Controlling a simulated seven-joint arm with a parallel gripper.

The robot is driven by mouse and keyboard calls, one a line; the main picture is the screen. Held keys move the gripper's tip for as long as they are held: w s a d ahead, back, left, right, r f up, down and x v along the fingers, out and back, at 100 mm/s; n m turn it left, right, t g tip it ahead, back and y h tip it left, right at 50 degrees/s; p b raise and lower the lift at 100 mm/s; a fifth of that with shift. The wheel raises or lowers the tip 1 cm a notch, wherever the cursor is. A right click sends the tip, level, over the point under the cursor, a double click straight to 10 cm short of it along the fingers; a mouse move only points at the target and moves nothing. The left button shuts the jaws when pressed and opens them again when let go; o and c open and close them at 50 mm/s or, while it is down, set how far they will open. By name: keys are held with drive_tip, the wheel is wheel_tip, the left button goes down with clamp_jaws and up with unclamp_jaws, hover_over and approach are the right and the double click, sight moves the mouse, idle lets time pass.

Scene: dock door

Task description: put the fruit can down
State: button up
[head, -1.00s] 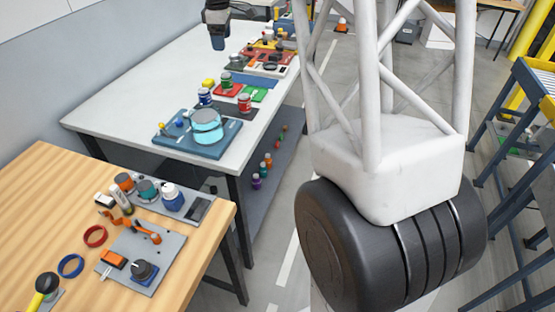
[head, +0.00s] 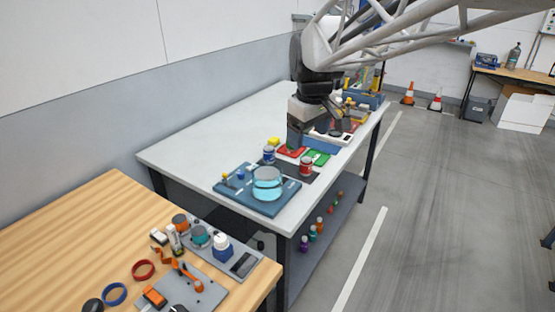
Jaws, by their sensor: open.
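A small blue, white and red can (head: 269,155) stands just left of the gripper. A red can (head: 306,167) stands on a dark mat in front of it. No label is readable, so I cannot tell which can is the fruit can.
A blue tray (head: 232,191) with a turquoise clear pot (head: 267,184) is nearer. A wooden table (head: 70,235) holds several small items.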

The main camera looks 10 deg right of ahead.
drive_tip(key=s+a+f+m, duration=0.1)
drive_tip(key=s+f+m, duration=0.2)
drive_tip(key=s, duration=0.9)
drive_tip(key=s+a+f+m, duration=0.1)
drive_tip(key=s+f+m, duration=0.2)
drive_tip(key=s, duration=0.9)
drive_tip(key=shift+f+t, duration=0.4)
drive_tip(key=shift+f, duration=0.45)
